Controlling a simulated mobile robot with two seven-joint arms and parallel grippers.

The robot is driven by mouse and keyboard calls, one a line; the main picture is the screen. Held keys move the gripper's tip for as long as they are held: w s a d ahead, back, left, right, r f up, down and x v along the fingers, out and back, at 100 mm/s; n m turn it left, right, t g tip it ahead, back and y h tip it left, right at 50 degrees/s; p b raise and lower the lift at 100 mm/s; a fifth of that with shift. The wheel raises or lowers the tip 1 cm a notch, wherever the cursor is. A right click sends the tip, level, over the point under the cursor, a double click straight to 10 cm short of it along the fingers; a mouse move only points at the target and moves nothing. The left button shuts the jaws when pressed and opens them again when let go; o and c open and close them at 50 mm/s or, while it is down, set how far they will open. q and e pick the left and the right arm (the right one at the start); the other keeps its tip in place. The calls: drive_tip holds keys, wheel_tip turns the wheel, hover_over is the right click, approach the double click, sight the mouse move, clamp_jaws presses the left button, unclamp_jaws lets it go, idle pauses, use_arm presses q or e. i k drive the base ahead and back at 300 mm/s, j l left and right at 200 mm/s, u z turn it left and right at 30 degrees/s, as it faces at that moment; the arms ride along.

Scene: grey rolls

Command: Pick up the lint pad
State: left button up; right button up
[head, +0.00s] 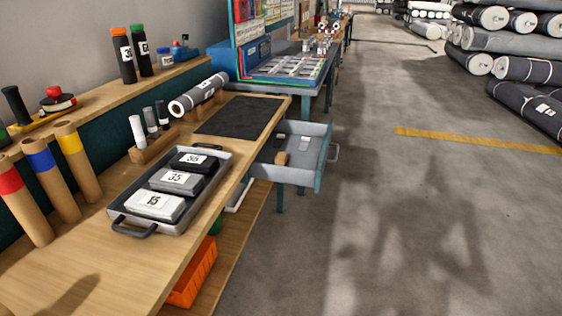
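I cannot tell for certain which thing is the lint pad. A metal tray (112,210) on the wooden bench holds a white-topped block marked 15 (147,213), a grey block marked 35 (190,187) and a black block that seems marked 80 (205,166). A flat dark mat (240,117) lies behind the tray. An open grey drawer (318,160) right of the bench holds a small tan item (282,158) and small dark items with pale tops (304,143). Neither of my grippers is in view.
Banded tubes (77,160) lean at the bench's left. A wooden holder (153,147) carries upright rolls, and a dark roll (198,95) lies behind it. An orange bin (195,275) sits below. The floor at right is clear up to stacked rolls (525,70).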

sight(282, 159)
drive_tip(key=i+l, duration=1.8)
drive_tip(key=l, duration=0.2)
drive_tip(key=i+l, duration=0.85)
drive_tip(key=l, duration=0.15)
drive_tip(key=i+l+u, duration=0.4)
drive_tip(key=l, duration=0.35)
drive_tip(key=i+u, duration=0.1)
drive_tip(key=u, duration=1.35)
